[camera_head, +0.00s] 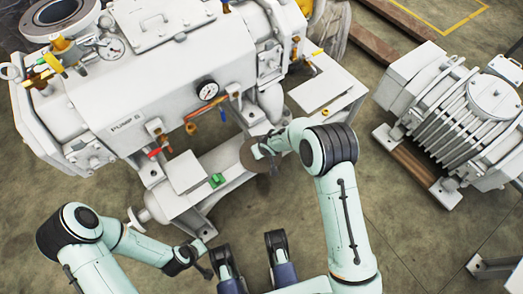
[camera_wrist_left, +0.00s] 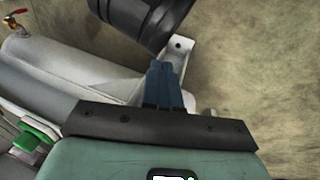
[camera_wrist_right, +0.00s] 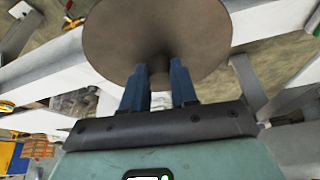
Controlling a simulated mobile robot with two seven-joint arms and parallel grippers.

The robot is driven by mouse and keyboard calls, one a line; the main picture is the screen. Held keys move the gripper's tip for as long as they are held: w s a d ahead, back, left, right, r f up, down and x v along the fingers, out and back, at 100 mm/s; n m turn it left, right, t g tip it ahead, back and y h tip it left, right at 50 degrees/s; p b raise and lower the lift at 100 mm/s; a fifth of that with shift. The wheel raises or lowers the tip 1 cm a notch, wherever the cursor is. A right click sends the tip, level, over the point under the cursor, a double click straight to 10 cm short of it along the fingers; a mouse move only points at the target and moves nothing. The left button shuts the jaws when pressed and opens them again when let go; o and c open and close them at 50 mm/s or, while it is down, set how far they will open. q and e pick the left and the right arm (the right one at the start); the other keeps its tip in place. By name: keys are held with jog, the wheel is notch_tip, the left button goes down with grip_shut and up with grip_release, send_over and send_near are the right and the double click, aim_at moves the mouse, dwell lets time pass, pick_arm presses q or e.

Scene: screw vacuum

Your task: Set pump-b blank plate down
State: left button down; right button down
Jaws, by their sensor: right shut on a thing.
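The blank plate (camera_wrist_right: 165,35) is a round brown disc with a short stub on its near face. In the right wrist view my right gripper (camera_wrist_right: 158,88) is shut on that stub. In the head view the plate (camera_head: 250,156) is partly hidden by my right gripper (camera_head: 268,148), in front of the white pump's base frame. I cannot tell whether the plate touches the frame. The pump (camera_head: 140,85) is labelled "PUMP" with a gauge on its side. My left gripper (camera_wrist_left: 165,82) has its fingers together and holds nothing visible; it is low, near the front of the frame.
A green part (camera_head: 217,180) sits on the frame beside a flat white pad (camera_head: 186,172). Another flat white plate (camera_head: 318,92) lies on the frame's right end. A finned motor unit (camera_head: 460,115) stands at right. Bare floor (camera_head: 410,240) is open at lower right.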

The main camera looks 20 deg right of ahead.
jog(key=shift+r, duration=0.1)
jog(key=c, duration=0.9)
grip_release()
pick_arm(q)
jog(key=shift+w, duration=0.15)
pick_arm(e)
jog(key=shift+r, duration=0.25)
pick_arm(q)
jog(key=s+d+r+g+p, duration=0.1)
jog(key=s+d+r+p, duration=0.1)
jog(key=s, duration=0.3)
jog(key=shift+d+r+h+p, duration=0.15)
jog(key=shift+r+h+p, duration=0.25)
jog(key=shift+r, duration=0.3)
pick_arm(e)
jog(key=v, duration=1.1)
jog(key=shift+s+d+r, duration=0.1)
jog(key=shift+s+r, duration=0.1)
jog(key=shift+s, duration=0.05)
pick_arm(q)
jog(key=shift+w, duration=0.1)
